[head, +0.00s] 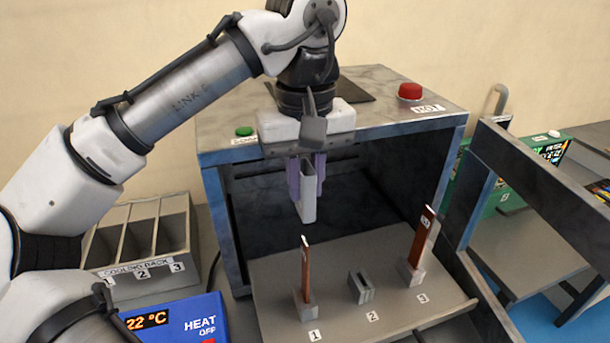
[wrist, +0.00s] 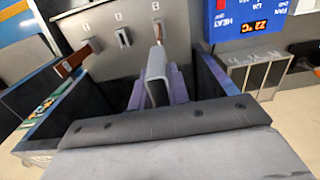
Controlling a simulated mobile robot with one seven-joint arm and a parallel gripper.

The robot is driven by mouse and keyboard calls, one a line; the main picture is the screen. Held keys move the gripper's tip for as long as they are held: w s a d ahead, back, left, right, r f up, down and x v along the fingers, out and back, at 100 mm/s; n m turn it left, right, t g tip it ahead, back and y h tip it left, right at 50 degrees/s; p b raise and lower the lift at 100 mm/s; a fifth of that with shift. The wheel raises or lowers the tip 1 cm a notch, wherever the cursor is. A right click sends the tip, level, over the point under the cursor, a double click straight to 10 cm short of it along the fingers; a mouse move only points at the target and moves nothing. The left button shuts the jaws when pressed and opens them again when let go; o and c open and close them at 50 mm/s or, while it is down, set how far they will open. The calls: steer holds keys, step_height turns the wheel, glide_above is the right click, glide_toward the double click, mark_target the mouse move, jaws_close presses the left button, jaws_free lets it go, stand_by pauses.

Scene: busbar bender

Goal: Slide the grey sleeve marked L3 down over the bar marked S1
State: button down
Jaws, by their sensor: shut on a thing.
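My gripper (head: 306,190), with purple fingers, is shut on a grey sleeve (head: 309,206), which hangs down from it; its marking cannot be read. In the wrist view the sleeve (wrist: 157,76) shows upright between the fingers. A copper bar (head: 305,262) stands in holder 1, below the sleeve and apart from it in the head view. In the wrist view this bar (wrist: 158,34) shows just beyond the sleeve's end. A second copper bar (head: 420,238) stands, tilted a little, in holder 3. Both bars have small labels at the top that I cannot read clearly.
Holder 2 (head: 361,288) is empty between the bars on the grey plate (head: 279,290). The dark machine housing (head: 222,205) stands behind, its open frame (head: 530,190) at right. A cooling rack (head: 118,262) and a blue heat box (head: 180,318) stand at left.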

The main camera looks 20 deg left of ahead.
mark_target(305, 242)
steer(key=shift+f+b, duration=2.7)
steer(key=shift+f, duration=2.7)
steer(key=c, duration=0.8)
jaws_free()
steer(key=shift+o, duration=0.2)
steer(key=shift+r, duration=0.1)
step_height(305, 242, up, 6)
steer(key=p, duration=0.6)
steer(key=shift+r, duration=0.9)
